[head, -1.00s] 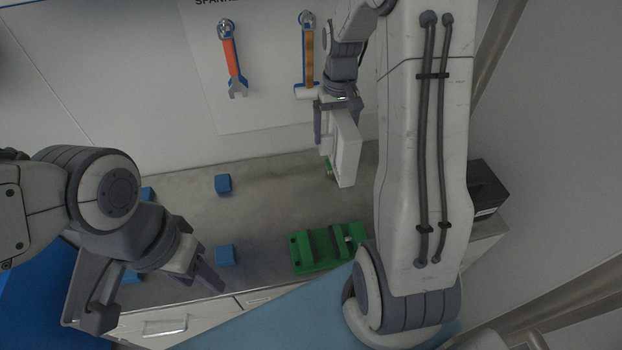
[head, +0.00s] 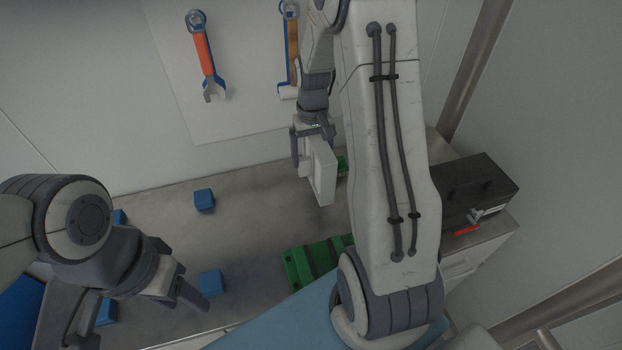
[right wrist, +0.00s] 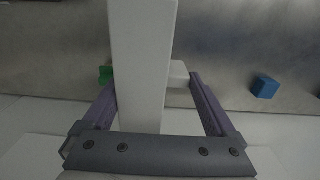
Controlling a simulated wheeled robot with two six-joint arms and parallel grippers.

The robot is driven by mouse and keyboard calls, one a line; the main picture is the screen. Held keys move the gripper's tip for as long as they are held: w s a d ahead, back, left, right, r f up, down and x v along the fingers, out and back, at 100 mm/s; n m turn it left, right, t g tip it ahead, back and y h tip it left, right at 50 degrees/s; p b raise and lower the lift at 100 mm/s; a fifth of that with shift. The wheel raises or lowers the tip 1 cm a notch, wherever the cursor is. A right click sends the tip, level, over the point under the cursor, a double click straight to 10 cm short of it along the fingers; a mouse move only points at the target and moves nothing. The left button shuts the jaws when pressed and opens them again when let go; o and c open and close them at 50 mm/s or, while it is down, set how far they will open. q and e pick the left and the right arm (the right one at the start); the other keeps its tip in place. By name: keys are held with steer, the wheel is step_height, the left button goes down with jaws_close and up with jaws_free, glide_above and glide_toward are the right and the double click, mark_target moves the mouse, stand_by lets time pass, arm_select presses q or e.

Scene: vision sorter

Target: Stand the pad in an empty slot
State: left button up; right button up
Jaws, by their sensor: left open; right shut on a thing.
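The pad, a pale slab (head: 322,175), is at my right gripper (head: 308,158) above the bench, tilted. In the right wrist view the slab (right wrist: 142,60) runs between the two fingers and hides much of the grip. A short white piece (right wrist: 179,75) shows beside it at the right finger. My right gripper is shut on the pad. The green slotted rack (head: 308,262) lies on the bench below, partly hidden by my right arm; its visible slots look empty. My left gripper (head: 185,300) is open and empty at the bench's front left.
Blue blocks lie on the bench, one at the back (head: 204,200) and one nearer the front (head: 211,282). A black toolbox (head: 470,190) stands at the right. A small green part (head: 342,166) shows behind the slab. The bench between the blocks and rack is clear.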

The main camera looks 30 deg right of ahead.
mark_target(312, 172)
steer(key=shift+f+p, duration=0.7)
steer(key=shift+f, duration=2.5)
steer(key=o, duration=1.2)
